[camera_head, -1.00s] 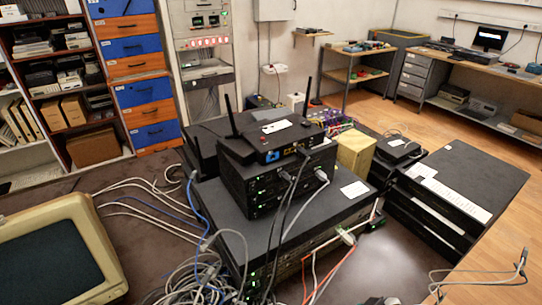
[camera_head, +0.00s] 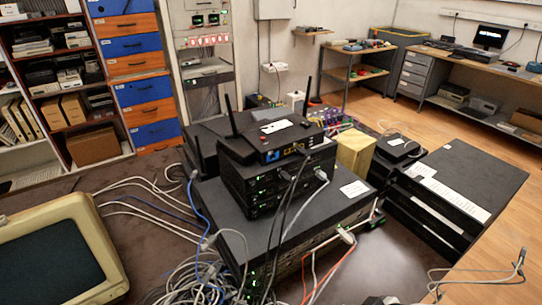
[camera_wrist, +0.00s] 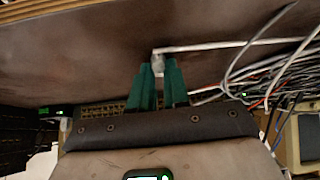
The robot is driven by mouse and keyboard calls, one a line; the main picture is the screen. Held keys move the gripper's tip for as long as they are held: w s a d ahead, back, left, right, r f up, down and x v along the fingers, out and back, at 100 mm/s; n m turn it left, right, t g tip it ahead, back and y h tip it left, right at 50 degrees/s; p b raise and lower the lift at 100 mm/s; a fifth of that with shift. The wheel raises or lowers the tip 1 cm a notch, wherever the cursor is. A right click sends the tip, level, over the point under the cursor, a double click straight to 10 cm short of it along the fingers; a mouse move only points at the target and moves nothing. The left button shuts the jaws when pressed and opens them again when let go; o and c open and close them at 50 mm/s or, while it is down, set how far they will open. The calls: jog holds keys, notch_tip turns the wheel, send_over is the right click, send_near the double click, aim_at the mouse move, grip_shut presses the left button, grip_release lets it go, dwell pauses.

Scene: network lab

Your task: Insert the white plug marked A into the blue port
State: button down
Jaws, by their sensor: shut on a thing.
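In the wrist view my gripper (camera_wrist: 159,72) has two green fingers, shut on a small white plug (camera_wrist: 158,62) at their tips. A white cable runs from the plug to the right. No letter is readable on it. In the head view the blue port (camera_head: 271,157) is at the left of the front face of a black router (camera_head: 262,143), beside yellow ports. The router sits on top of the stacked black boxes. The blue port does not show in the wrist view. I cannot make out my gripper's fingers in the head view.
Black stacked units (camera_head: 270,180) stand on a dark table, with dark and white cables hanging in front. A cable tangle (camera_head: 195,270) lies at the front left beside an old monitor (camera_head: 55,255). An antenna (camera_head: 232,115) rises from the router.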

jog(key=shift+r, duration=0.15)
jog(key=shift+r+p, duration=2.4)
jog(key=shift+p, duration=0.15)
jog(key=c, duration=1.7)
grip_release()
grip_shut()
